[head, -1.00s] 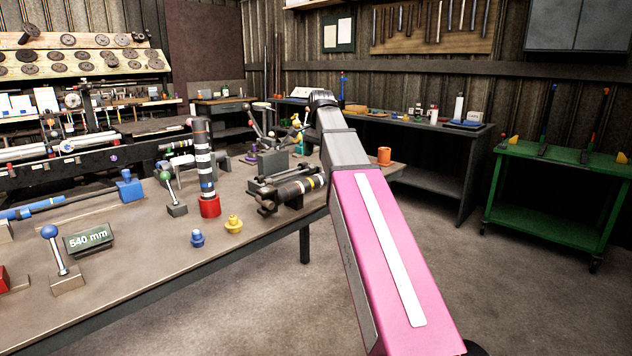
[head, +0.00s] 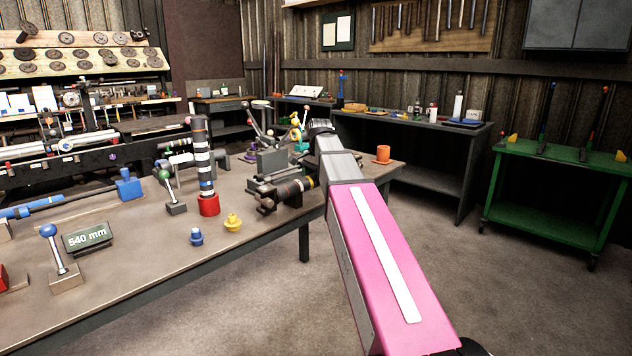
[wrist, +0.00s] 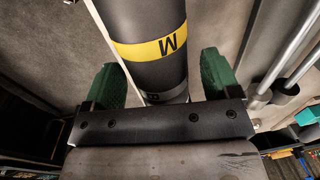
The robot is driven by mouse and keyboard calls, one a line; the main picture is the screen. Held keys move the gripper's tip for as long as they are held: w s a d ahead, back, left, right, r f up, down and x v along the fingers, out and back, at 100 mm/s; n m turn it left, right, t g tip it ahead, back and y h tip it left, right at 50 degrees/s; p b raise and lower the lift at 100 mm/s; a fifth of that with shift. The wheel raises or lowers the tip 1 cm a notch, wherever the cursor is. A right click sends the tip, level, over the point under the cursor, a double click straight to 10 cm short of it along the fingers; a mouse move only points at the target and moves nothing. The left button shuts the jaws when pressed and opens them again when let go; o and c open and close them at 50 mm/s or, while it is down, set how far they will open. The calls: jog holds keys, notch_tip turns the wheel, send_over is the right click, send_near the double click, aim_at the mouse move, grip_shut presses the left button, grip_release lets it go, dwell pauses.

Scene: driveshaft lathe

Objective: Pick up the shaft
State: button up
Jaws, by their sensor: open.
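A dark shaft (head: 289,190) with pale and yellow bands lies on the workbench (head: 130,275) near its far right end, seen in the head view. My arm covers its right end there. In the wrist view, a dark cylinder (wrist: 148,20) with a yellow band marked "M", apparently this shaft, runs between the fingers. My gripper (wrist: 160,80) is open, with one green finger on each side of the shaft. Small gaps show beside the shaft.
An upright banded cylinder (head: 203,160) stands in a red base left of the shaft. Blue (head: 196,237) and yellow (head: 233,222) small parts sit near the bench's front edge. An orange cup (head: 383,154) stands at the right corner. A green cart (head: 550,190) is farther right.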

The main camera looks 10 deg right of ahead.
grip_shut()
jog(key=shift+r, duration=0.1)
